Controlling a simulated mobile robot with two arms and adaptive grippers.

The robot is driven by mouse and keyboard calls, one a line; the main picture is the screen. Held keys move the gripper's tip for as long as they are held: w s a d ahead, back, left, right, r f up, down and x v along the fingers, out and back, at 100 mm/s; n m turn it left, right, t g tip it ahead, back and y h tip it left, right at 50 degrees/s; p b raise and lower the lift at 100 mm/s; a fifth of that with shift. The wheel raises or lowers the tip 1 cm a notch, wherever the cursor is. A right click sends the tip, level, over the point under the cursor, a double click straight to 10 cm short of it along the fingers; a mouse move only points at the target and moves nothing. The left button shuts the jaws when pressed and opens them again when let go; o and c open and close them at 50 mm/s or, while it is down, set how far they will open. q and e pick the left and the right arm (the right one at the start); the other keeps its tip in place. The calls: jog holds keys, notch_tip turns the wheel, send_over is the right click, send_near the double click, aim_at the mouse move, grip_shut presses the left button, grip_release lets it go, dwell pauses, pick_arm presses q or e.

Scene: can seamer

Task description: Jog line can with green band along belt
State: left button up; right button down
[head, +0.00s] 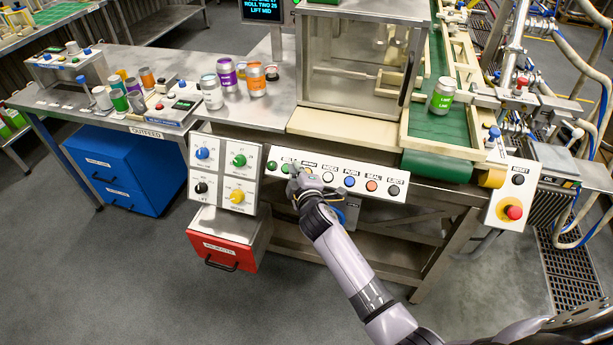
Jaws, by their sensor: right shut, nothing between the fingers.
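The can with the green band (442,96) stands upright on the green belt (432,124) at the right, near the belt's front end. My right gripper (293,172) is shut and empty at the left part of the white button panel (340,179). Its fingertips are over or just beside the green buttons (273,167) and hide part of the panel. I cannot tell whether they touch a button. The white button (328,176), blue button (350,181) and orange button (371,186) show to the right of the gripper. My left gripper is out of view.
A clear-walled machine housing (355,60) stands behind the panel. A knob panel (223,172) is to the left, above a red bin (230,243). A red stop button (514,212) is at the right. Several cans stand on the left bench. The floor in front is clear.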

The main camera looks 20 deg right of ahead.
jog(key=w+d+f+b, duration=0.2)
jog(key=w+f+b, duration=0.1)
jog(key=f+b, duration=0.1)
jog(key=shift+f, duration=0.55)
jog(key=shift+w+d+f, duration=0.1)
jog(key=shift+w+f, duration=0.05)
dwell(1.0)
jog(key=shift+w+d+f+b, duration=0.1)
jog(key=shift+w+f+b, duration=0.1)
jog(key=shift+b, duration=0.25)
jog(key=shift+w+d+f+b, duration=0.15)
jog(key=shift+f+b, duration=0.2)
jog(key=shift+b, duration=0.05)
dwell(0.5)
dwell(0.9)
jog(key=shift+s+a+r+p, duration=0.3)
jog(key=shift+s+r+p, duration=0.15)
jog(key=shift+r+p, duration=0.3)
